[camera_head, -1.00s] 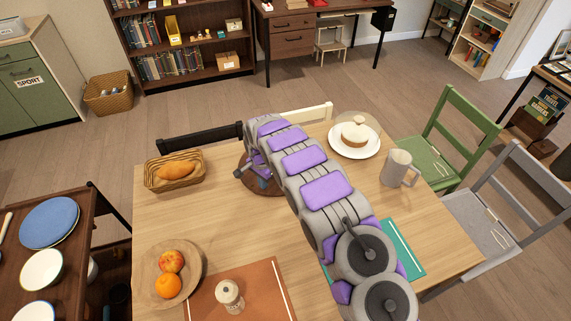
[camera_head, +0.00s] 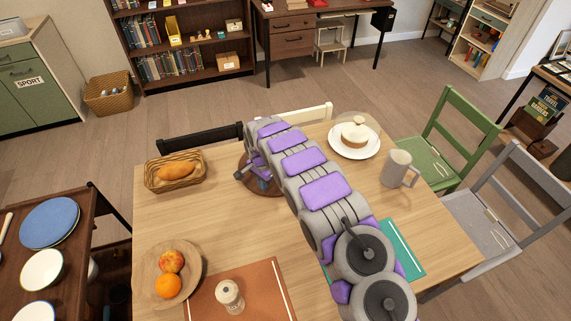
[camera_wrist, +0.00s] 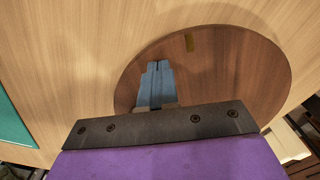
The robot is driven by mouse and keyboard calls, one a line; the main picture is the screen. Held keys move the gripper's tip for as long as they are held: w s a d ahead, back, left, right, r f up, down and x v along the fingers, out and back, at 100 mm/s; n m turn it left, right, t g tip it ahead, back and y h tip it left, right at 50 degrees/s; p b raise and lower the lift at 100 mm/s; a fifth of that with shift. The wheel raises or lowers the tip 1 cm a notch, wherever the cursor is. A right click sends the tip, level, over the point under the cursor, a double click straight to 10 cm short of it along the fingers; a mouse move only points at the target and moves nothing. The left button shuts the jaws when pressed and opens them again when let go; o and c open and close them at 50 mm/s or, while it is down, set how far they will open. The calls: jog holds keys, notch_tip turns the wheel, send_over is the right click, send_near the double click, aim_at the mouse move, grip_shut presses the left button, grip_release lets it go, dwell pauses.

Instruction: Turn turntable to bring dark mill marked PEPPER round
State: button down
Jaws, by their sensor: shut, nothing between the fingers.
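The turntable is a round dark brown wooden disc on the dining table, partly behind my arm in the head view (camera_head: 270,190). In the head view my gripper (camera_head: 242,174) is at the disc's left side. No dark mill marked PEPPER shows; my arm hides part of the disc.
A bread basket (camera_head: 175,173) is left of the turntable. A cake on a white plate (camera_head: 346,151) and a grey mug (camera_head: 398,168) are to its right. A fruit plate (camera_head: 150,290) and white shaker (camera_head: 229,296) are nearer. Bare tabletop (camera_head: 220,225) lies left of my arm.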

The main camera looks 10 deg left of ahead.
aim_at(256, 186)
jog(key=shift+a+f, duration=0.1)
jog(key=shift+a, duration=0.05)
jog(key=shift+a, duration=0.6)
jog(key=shift+a+f, duration=0.1)
jog(key=shift+a, duration=0.15)
dwell(0.4)
jog(key=shift+a, duration=0.15)
jog(key=shift+w+a, duration=0.2)
jog(key=shift+a, duration=0.1)
